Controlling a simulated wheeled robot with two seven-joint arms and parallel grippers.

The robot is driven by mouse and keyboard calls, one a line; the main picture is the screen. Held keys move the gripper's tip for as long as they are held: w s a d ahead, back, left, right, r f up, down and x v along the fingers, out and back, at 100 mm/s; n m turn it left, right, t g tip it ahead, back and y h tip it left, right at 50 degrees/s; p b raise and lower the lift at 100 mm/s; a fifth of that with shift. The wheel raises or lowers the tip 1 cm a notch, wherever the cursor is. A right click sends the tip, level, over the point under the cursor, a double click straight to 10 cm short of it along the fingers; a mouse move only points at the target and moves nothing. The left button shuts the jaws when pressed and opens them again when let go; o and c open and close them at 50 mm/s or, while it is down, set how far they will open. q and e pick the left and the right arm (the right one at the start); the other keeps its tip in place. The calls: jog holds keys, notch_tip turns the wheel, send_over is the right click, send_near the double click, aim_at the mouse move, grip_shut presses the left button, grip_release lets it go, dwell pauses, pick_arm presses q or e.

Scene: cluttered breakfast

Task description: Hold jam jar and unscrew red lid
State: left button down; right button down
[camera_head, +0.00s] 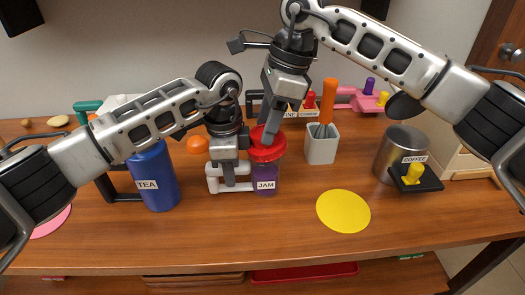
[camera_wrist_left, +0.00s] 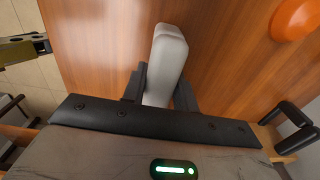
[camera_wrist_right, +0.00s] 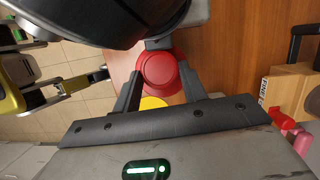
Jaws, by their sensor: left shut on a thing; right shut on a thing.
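The jam jar (camera_head: 266,181) stands on the table, purple with a white JAM label. Its wide red lid (camera_head: 266,153) is on top. The jar's white handle (camera_head: 213,181) sticks out to the left. My left gripper (camera_head: 230,178) reaches down from above and is shut on the handle. The left wrist view shows the handle (camera_wrist_left: 166,60) between its fingers. My right gripper (camera_head: 269,143) comes down from above and is shut on the red lid, which also shows between its fingers in the right wrist view (camera_wrist_right: 160,72). The fingers hide part of the lid.
A blue TEA container (camera_head: 153,178) stands close on the left. A grey holder (camera_head: 321,147) with an orange-handled tool stands to the right. A yellow disc (camera_head: 343,211) lies at front right, and a metal COFFEE can (camera_head: 401,150) stands further right. The front middle is clear.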

pick_arm(q)
jog(key=c, duration=1)
grip_release()
jog(key=shift+s+a+f, duration=0.15)
jog(key=shift+a+f, duration=0.4)
jog(key=shift+f, duration=0.15)
jog(key=shift+d, duration=0.1)
